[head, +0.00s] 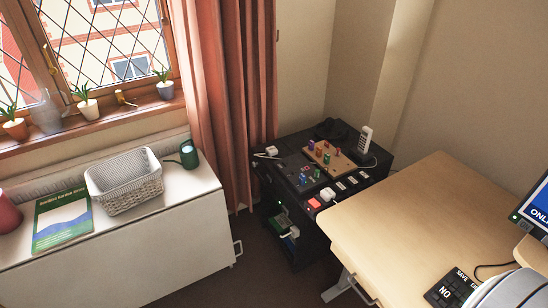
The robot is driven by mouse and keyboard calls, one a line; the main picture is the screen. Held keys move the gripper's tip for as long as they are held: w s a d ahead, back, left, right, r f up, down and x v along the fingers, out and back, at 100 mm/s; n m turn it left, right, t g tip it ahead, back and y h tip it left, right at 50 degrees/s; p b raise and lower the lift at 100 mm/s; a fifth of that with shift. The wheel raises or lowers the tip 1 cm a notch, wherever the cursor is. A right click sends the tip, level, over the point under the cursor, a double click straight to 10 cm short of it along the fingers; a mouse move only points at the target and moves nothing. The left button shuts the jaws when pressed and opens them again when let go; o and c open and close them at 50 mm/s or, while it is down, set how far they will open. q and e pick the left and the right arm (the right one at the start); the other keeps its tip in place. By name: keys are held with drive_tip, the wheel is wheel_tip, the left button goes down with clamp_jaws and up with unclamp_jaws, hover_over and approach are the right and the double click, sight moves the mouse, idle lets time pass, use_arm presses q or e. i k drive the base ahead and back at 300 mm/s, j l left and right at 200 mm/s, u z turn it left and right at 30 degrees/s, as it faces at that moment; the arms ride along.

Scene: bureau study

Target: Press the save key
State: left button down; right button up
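A dark keypad (446,292) lies on the wooden desk at the lower right of the head view. Its save key (461,274) is at the far edge, marked SAVE in white letters. A key marked NO sits nearer the front, and another label beside SAVE is partly cut off by a pale rounded object. Neither of my grippers is in view.
The wooden desk (420,215) is bare to the left of the keypad. A monitor (536,212) stands at the right edge. A pale rounded object (508,290) covers part of the keypad's right side. A black cabinet (290,225) stands left of the desk.

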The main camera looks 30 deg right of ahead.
sight(460, 275)
drive_tip(key=l+z, duration=0.15)
drive_tip(key=z, duration=2.7)
drive_tip(key=l, duration=0.1)
